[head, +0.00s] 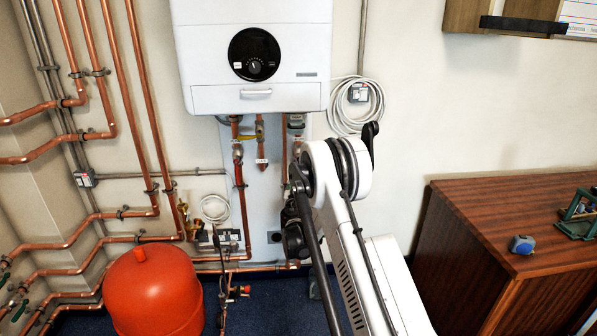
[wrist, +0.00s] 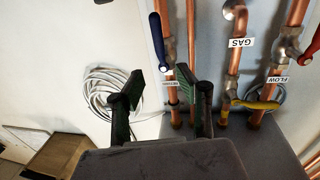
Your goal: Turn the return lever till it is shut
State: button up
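The return lever (wrist: 157,42) is a blue handle in the wrist view. It lies nearly along its copper pipe, slightly tilted, with its lower end at the valve. The label beside it is partly hidden by a finger. My gripper (wrist: 158,88) is open, its two dark green-padded fingers apart with nothing between them. The lever's lower end shows just above the gap, nearer the right finger. I cannot tell whether the finger touches it. In the head view my arm hides the blue lever, and I cannot make out the gripper's fingers.
The gas pipe has a yellow lever (wrist: 254,104) and the flow pipe a red lever (wrist: 313,44), both right of the gripper. A coiled cable (wrist: 112,90) hangs at left. The boiler (head: 255,55), red tank (head: 155,295) and wooden cabinet (head: 460,245) stand around my arm.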

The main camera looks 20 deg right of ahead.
jog(key=x, duration=1.2)
jog(key=shift+d, duration=0.1)
grip_shut()
